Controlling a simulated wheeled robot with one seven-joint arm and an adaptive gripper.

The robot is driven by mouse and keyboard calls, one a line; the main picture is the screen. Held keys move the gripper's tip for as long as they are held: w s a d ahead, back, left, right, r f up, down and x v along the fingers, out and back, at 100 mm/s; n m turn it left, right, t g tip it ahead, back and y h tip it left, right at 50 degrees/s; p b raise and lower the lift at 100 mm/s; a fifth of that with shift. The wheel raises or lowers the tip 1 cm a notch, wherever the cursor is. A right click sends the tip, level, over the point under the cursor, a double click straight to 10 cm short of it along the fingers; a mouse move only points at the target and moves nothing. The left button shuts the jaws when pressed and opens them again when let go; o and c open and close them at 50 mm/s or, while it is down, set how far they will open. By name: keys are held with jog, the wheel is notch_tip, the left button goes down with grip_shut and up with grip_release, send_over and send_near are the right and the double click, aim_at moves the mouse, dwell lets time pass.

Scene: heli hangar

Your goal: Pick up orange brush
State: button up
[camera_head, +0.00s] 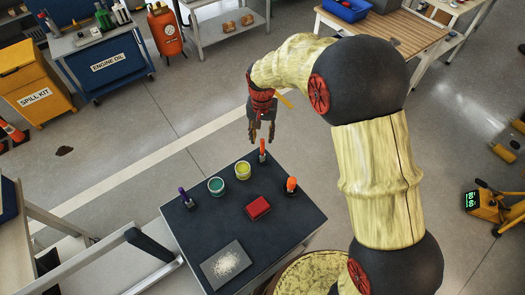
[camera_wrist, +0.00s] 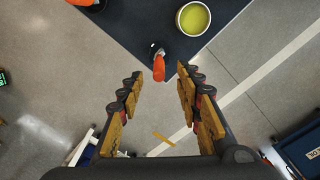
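A slim orange brush (camera_head: 263,147) stands upright at the far corner of the dark table (camera_head: 300,217). In the wrist view its orange handle (camera_wrist: 159,68) shows between my fingertips, slightly beyond them. My gripper (camera_head: 262,138) is just above and behind it, fingers pointing down. The gripper (camera_wrist: 159,76) is open, with fingers spread on both sides and nothing clamped. A second orange-topped item (camera_head: 291,184) stands near the right edge; its kind is unclear. It also shows partly at the top of the wrist view (camera_wrist: 82,2).
The table also holds a yellow cup (camera_head: 243,171), a green cup (camera_head: 216,187), a purple-handled item (camera_head: 185,195), a red block (camera_head: 258,208) and a grey tray (camera_head: 210,271) of pale grains. The yellow cup is close beside the brush.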

aim_at(262, 140)
notch_tip(262, 140, down, 4)
jog(key=shift+f+b, duration=0.2)
jog(key=shift+b, duration=0.4)
jog(key=shift+c, duration=1)
grip_shut()
